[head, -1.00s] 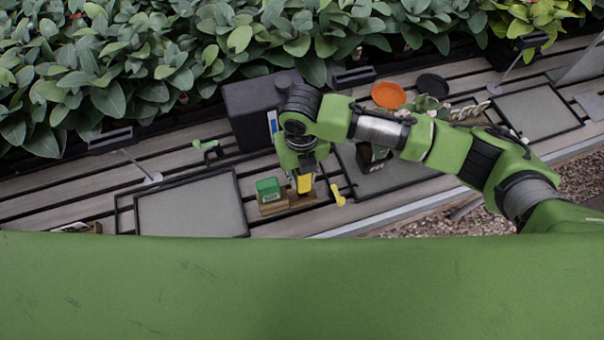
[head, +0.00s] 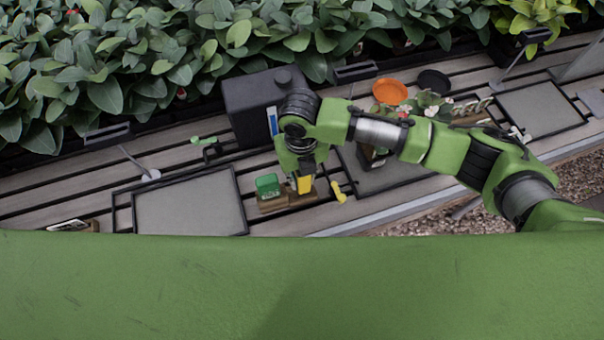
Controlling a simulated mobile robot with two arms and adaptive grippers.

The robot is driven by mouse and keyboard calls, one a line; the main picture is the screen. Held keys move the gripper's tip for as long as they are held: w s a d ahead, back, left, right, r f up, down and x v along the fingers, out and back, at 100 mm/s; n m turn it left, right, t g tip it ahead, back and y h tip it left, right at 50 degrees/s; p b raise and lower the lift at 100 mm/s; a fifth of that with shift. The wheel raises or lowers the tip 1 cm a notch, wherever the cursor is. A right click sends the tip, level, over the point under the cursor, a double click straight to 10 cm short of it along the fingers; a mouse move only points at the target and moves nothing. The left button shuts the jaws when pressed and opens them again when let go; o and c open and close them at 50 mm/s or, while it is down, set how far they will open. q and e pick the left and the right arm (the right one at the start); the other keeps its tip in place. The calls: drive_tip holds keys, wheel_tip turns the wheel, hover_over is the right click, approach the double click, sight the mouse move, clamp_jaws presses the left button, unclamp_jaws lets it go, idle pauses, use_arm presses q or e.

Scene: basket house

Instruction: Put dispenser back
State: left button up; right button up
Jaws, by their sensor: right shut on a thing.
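My right gripper (head: 303,165) reaches down over the wooden slatted bench. It is shut on a yellow object (head: 305,184), which looks like the dispenser. The yellow object's lower end is at a small wooden holder (head: 290,199); I cannot tell whether it is seated in it or just above. A green box-like item (head: 268,185) stands on the left part of that holder. My gripper hides the upper part of the yellow object. My left gripper is not in view.
A dark box (head: 252,105) stands behind the gripper. A yellow tool (head: 338,192) lies just right of the holder. Grey framed trays (head: 190,207) lie to the left and right. An orange dish (head: 390,91) and leafy plants (head: 110,60) are at the back.

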drive_tip(key=shift+f, duration=0.15)
idle(0.3)
drive_tip(key=shift+f+b, duration=0.6)
drive_tip(key=shift+f, duration=0.4)
drive_tip(key=o, duration=1)
wheel_tip(320, 180, up, 12)
